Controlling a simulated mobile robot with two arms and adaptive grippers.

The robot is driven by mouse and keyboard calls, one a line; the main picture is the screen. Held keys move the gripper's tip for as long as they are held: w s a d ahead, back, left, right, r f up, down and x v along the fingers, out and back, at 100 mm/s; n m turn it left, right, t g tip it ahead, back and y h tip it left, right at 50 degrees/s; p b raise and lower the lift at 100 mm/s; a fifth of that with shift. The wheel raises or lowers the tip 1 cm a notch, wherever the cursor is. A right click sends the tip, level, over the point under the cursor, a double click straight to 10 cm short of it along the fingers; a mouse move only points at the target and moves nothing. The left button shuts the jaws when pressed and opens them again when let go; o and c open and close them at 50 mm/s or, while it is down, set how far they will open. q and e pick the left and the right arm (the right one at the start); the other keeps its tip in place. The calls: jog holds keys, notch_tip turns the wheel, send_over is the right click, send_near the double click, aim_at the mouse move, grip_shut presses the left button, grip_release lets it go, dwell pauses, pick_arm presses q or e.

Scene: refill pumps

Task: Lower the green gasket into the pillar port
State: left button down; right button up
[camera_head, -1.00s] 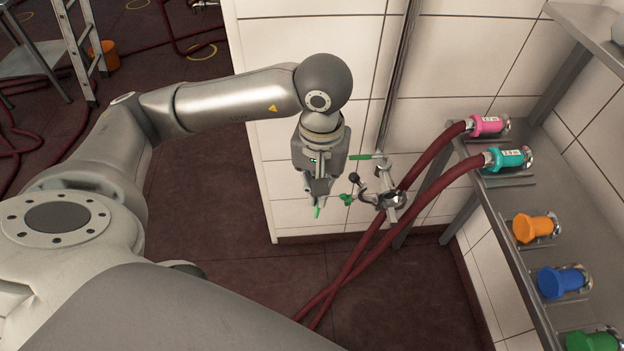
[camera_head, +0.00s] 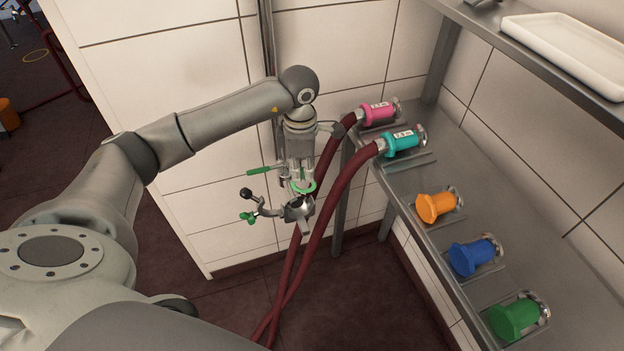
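My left gripper (camera_head: 303,184) points down and is shut on the green gasket (camera_head: 306,189), a thin green ring at its fingertips. The gasket lies roughly level, just above the pillar port (camera_head: 299,210), a silver metal fitting near the vertical pillar (camera_head: 267,50). I cannot tell whether the gasket touches the port's rim. Beside the port are a curved arm with a black knob (camera_head: 246,194), a green wing handle (camera_head: 249,218) and a green lever (camera_head: 259,170). My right gripper is not in view.
Dark red hoses (camera_head: 325,205) pass right behind the port, ending in pink (camera_head: 378,113) and teal (camera_head: 403,143) couplings on a metal shelf (camera_head: 420,183). Orange (camera_head: 436,207), blue (camera_head: 474,256) and green (camera_head: 516,318) capped fittings sit along it. A white tray (camera_head: 570,50) lies above.

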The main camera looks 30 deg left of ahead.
pick_arm(q)
jog(key=w+a+f+n, duration=0.2)
jog(key=a+f+n, duration=0.1)
jog(key=n, duration=0.2)
jog(key=b, duration=0.5)
send_over(298, 213)
jog(key=shift+f, duration=2.7)
jog(key=f+b, duration=0.2)
jog(key=f, duration=0.1)
jog(key=shift+w+f+m, duration=0.2)
jog(key=shift+f+m, duration=0.05)
jog(key=shift+m, duration=0.05)
jog(key=shift+s+f+b, duration=0.15)
jog(key=shift+b, duration=0.15)
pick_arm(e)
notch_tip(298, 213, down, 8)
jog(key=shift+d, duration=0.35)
